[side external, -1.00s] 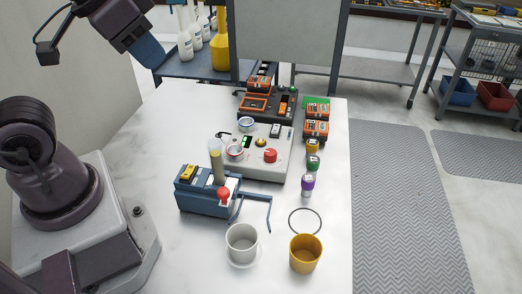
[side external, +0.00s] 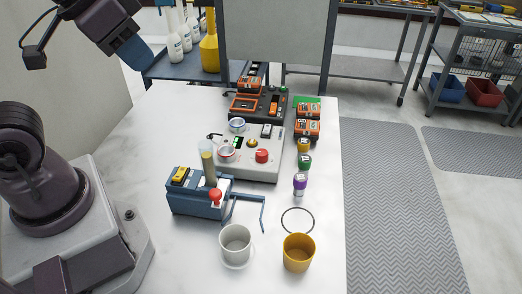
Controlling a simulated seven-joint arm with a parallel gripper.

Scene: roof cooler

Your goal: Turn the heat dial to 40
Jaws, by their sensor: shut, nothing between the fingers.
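A light grey control box (side external: 272,175) stands mid-table. It carries a round red dial (side external: 262,156) at its front right and a smaller yellow knob (side external: 252,143) behind it. The labels are too small to read, so I cannot tell which knob is for heat or what it is set to. My gripper (side external: 138,54) is at the upper left, raised well away from the box. It is shut and empty and touches nothing.
A blue device (side external: 195,203) with a red ball knob and a tall tube stands in front left of the box. A white cup (side external: 236,240) and a yellow cup (side external: 299,252) stand nearer. Small coloured-lid bottles (side external: 300,183) line the right side. The table's left part is clear.

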